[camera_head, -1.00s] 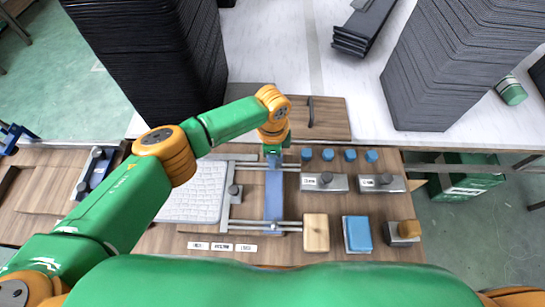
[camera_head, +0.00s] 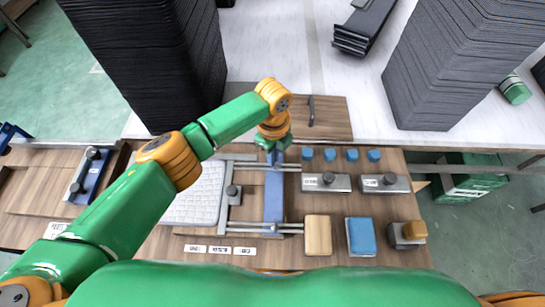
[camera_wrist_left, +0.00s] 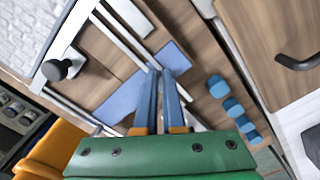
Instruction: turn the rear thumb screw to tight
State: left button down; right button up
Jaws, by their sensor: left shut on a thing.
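A blue slide bar (camera_head: 273,203) lies across two metal rails on the wooden tray panel. My left gripper (camera_head: 275,155) is at the bar's far end, over the rear rail, pointing down. In the left wrist view its two narrow fingers (camera_wrist_left: 166,78) are close together over the blue bar (camera_wrist_left: 121,97). The rear thumb screw is hidden at the fingertips, and I take the gripper to be shut on it. Whether the screw is tight cannot be seen. My right gripper is not in view.
A keyboard-like white panel (camera_head: 193,196) and a black knob (camera_head: 232,190) lie left of the bar. Several blue pegs (camera_head: 330,155), two grey plates with knobs (camera_head: 327,182), a wooden block (camera_head: 318,235) and a blue block (camera_head: 360,236) lie right. Black stacks (camera_head: 150,60) stand behind.

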pick_arm(q)
jog(key=m, duration=0.3)
jog(key=m+b, duration=0.1)
jog(key=m, duration=0.1)
jog(key=shift+w+d+m, duration=0.1)
jog(key=shift+d+m, duration=0.15)
jog(key=shift+m, duration=0.05)
jog(key=m, duration=0.2)
jog(key=m+b, duration=0.1)
jog(key=m, duration=0.1)
jog(key=shift+w+d+m, duration=0.1)
jog(key=shift+d+m, duration=0.1)
jog(key=shift+m, duration=0.4)
jog(key=c, duration=1)
grip_release()
notch_tip(320, 180, up, 7)
jog(key=shift+b, duration=0.35)
